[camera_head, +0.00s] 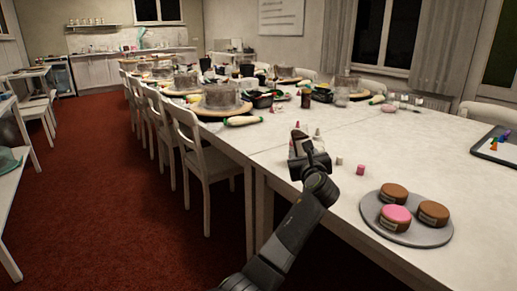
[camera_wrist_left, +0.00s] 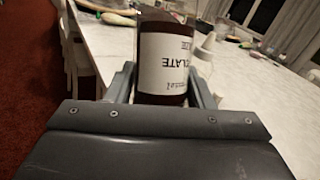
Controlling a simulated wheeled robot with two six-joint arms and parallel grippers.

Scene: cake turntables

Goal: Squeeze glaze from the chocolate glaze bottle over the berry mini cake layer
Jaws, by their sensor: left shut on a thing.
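My left gripper (camera_head: 306,154) is shut on the chocolate glaze bottle, near the table's front edge. In the left wrist view the chocolate glaze bottle (camera_wrist_left: 164,62) is dark brown with a white label, part of which reads "LATE", and sits between the fingers. The berry mini cake layer (camera_head: 396,213), taken to be the pink-topped one, sits at the front of a round grey plate (camera_head: 426,237), right of and nearer than the gripper. My right gripper is not in view.
Two brown-topped cakes (camera_head: 394,192) (camera_head: 433,212) share the plate. A white nozzle bottle (camera_wrist_left: 205,48) stands close beside the held bottle. Small pink (camera_head: 360,170) and pale blocks lie between gripper and plate. A tray (camera_head: 495,146) is at the right; turntables crowd the far table.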

